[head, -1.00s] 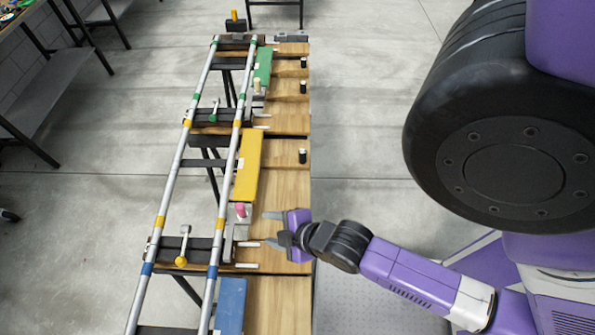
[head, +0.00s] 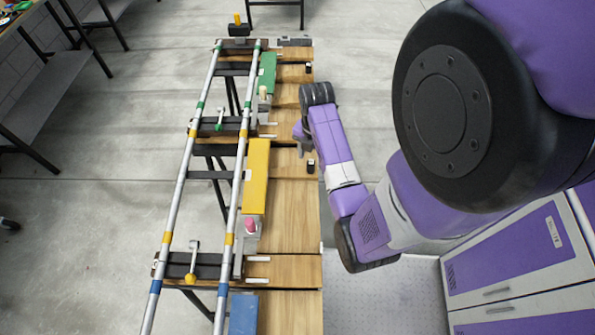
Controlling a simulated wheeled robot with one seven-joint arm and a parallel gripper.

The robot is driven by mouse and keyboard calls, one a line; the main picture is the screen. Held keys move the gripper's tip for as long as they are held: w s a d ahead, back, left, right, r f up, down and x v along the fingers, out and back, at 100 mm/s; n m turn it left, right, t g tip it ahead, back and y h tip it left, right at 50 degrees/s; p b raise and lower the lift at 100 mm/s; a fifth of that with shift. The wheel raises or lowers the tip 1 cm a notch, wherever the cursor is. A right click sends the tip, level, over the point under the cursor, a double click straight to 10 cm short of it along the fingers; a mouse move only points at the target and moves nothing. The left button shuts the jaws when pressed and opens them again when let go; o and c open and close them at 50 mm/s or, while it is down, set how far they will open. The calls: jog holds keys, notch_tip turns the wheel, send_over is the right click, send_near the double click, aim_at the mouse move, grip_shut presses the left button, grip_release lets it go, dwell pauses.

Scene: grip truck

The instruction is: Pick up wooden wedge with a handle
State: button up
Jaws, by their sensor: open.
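No piece is clearly recognisable as the wooden wedge with a handle. Small upright black pegs, possibly handles, stand along the right edge of the wooden bench top; one peg is near the far end (head: 308,68) and another is closer (head: 311,167). A dark block with a yellow upright handle (head: 238,24) sits at the far end. My gripper (head: 299,140) is open over the bench's right side, between the two visible pegs and nearer the closer one. My wrist partly hides the gripper and the bench there. I see nothing between the fingers.
The wooden bench top (head: 290,220) runs away from me, with green (head: 268,72), yellow (head: 256,175) and blue (head: 243,313) blocks along its left side. Long metal rails (head: 232,205) lie left of it. A purple-and-white cabinet (head: 510,265) stands at right.

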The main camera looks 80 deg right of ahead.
aim_at(311, 167)
jog(key=shift+s+d, duration=0.15)
jog(key=shift+s, duration=0.05)
jog(key=shift+f, duration=0.8)
jog(key=shift+w+d+f+p, duration=0.1)
jog(key=shift+d+f+p, duration=0.05)
jog(key=shift+f, duration=1.35)
jog(key=shift+w+d+f+p, duration=0.1)
jog(key=shift+f+p, duration=0.05)
jog(key=shift+f, duration=1.3)
grip_shut()
